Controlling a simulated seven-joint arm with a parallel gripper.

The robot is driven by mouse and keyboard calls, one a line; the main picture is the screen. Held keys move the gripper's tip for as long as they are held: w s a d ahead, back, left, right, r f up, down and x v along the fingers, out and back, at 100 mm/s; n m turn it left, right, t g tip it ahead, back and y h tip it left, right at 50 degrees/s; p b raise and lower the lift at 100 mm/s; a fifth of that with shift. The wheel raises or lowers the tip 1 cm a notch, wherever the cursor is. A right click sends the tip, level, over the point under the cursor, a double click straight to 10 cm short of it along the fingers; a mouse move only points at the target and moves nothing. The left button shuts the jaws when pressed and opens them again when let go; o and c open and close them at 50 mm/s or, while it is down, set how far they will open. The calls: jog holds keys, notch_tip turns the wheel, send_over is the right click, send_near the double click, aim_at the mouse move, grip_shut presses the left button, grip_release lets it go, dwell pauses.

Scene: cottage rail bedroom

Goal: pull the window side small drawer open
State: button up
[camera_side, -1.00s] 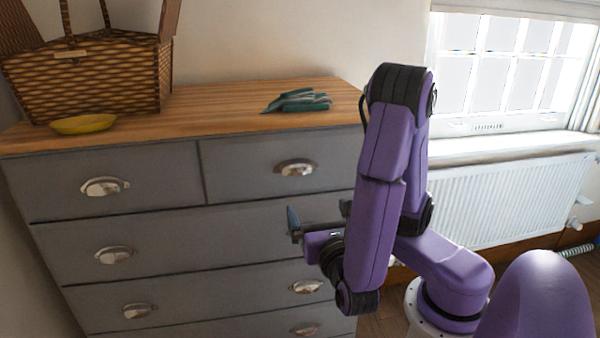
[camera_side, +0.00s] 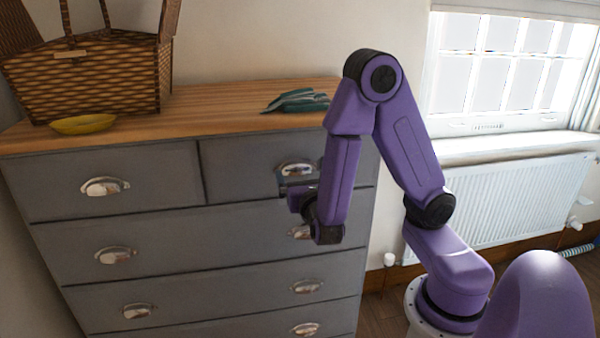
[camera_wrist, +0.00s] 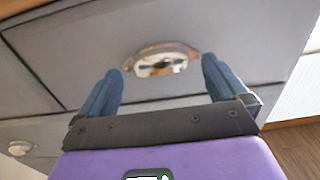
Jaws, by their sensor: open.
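The window side small drawer (camera_side: 245,167) is the grey top-row drawer on the right of the dresser, and its front looks flush with its neighbour. Its metal cup handle (camera_side: 297,169) also shows in the wrist view (camera_wrist: 161,60). My gripper (camera_side: 298,186) is at the drawer front, just below the handle in the side view. In the wrist view my open gripper (camera_wrist: 162,88) has its two blue fingers apart, one to each side of the handle, with a gap to it. Whether the fingertips touch the drawer front cannot be told.
The dresser's wooden top (camera_side: 215,108) holds a wicker basket (camera_side: 85,78), a yellow dish (camera_side: 83,124) and green gloves (camera_side: 297,100). The other small drawer (camera_side: 150,165) is on the left. A white radiator (camera_side: 510,200) stands below the window on the right.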

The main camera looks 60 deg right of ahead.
jog(key=shift+x, duration=1.25)
jog(key=shift+c, duration=0.3)
jog(key=c, duration=1.1)
jog(key=v, duration=1.7)
jog(key=o, duration=1.2)
jog(key=shift+c, duration=0.2)
jog(key=v, duration=1.7)
jog(key=shift+s+a, duration=0.15)
jog(key=shift+r, duration=0.15)
